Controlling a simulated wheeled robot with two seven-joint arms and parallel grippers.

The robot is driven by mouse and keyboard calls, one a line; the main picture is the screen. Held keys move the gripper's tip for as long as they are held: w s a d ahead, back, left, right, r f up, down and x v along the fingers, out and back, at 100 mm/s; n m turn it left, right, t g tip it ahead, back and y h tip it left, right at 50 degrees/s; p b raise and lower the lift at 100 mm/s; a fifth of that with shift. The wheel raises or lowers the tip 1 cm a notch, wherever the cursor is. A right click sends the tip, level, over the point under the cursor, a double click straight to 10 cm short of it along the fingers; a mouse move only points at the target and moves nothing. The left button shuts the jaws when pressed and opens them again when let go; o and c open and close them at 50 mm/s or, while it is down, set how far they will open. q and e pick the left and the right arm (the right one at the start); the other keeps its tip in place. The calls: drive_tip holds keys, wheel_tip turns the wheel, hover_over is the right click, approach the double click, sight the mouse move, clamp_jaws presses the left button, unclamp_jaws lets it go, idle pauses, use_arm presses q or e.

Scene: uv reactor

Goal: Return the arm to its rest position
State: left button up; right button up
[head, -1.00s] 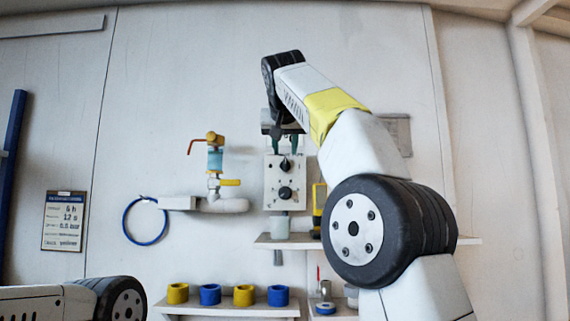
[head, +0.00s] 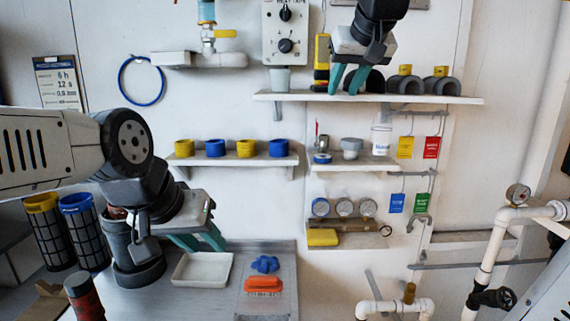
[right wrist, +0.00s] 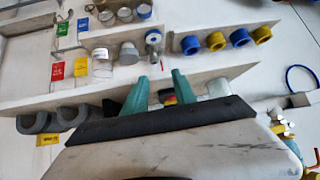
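My right gripper (head: 348,79) is in the upper middle of the head view, in front of the upper shelf, with its teal fingers apart and nothing between them. The right wrist view also shows these fingers (right wrist: 158,90) apart and empty, pointing toward the wall shelves. My left gripper (head: 200,241) is at the lower left of the head view, above the counter by a white tray (head: 201,269). Its teal fingers are apart and I see nothing between them. Most of my right arm is out of the head view.
A dial box (head: 285,32) hangs left of my right gripper. The upper shelf (head: 440,99) holds a yellow tool (head: 322,60) and grey pipe clamps (head: 405,84). Below, a shelf (head: 233,160) holds yellow and blue rings. Dark mesh cylinders (head: 91,240) stand beside my left gripper. White pipes (head: 490,255) are at right.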

drive_tip(key=s+f+g, duration=0.1)
drive_tip(key=s+f, duration=0.8)
drive_tip(key=f, duration=0.3)
drive_tip(key=s+d+f+g, duration=0.1)
drive_tip(key=s+f, duration=0.9)
drive_tip(key=f, duration=0.3)
drive_tip(key=shift+s+d+f+m+g+y, duration=0.2)
drive_tip(key=shift+s+m+g+y, duration=0.1)
drive_tip(key=shift+m+g+y, duration=0.1)
drive_tip(key=shift+r, duration=0.1)
